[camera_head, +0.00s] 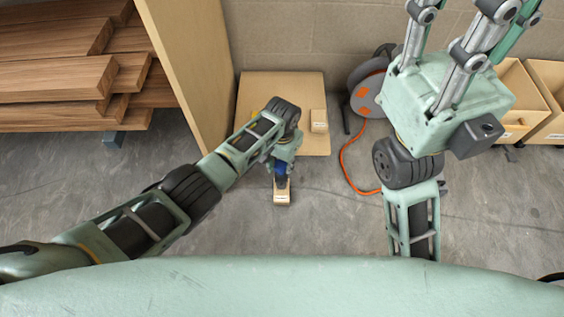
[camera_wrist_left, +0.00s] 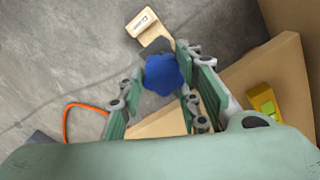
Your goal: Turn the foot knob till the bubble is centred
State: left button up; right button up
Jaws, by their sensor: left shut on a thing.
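The blue lobed foot knob (camera_wrist_left: 164,74) sits between the fingers of my left gripper (camera_wrist_left: 160,88) in the left wrist view. The left gripper (camera_head: 283,160) is shut on the knob, which shows as a small blue patch (camera_head: 281,169) in the head view. A yellow level (camera_wrist_left: 264,101) lies on the wooden board at the right of the left wrist view; its bubble is too small to read. My right gripper (camera_head: 463,22) is raised at the upper right of the head view, with its fingers spread apart and their tips cut off by the frame.
The wooden board (camera_head: 300,88) carries a small wooden block (camera_head: 319,121). A labelled wood piece (camera_head: 282,197) is near the knob. A cable reel (camera_head: 367,85) with an orange cord stands to the right. Stacked planks (camera_head: 60,75) and a tall panel (camera_head: 188,70) are left. The front floor is clear.

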aim_at(284, 167)
pick_arm(q)
jog(key=o, duration=1)
jog(key=shift+s+d, duration=0.25)
jog(key=shift+d, duration=0.1)
jog(key=shift+o, duration=0.4)
jog(key=shift+a, duration=0.1)
jog(key=shift+w, duration=0.1)
jog(key=shift+r, duration=0.1)
jog(key=shift+w+r, duration=0.1)
jog(key=shift+r, duration=0.45)
notch_tip(284, 167, up, 11)
jog(key=shift+f, duration=0.1)
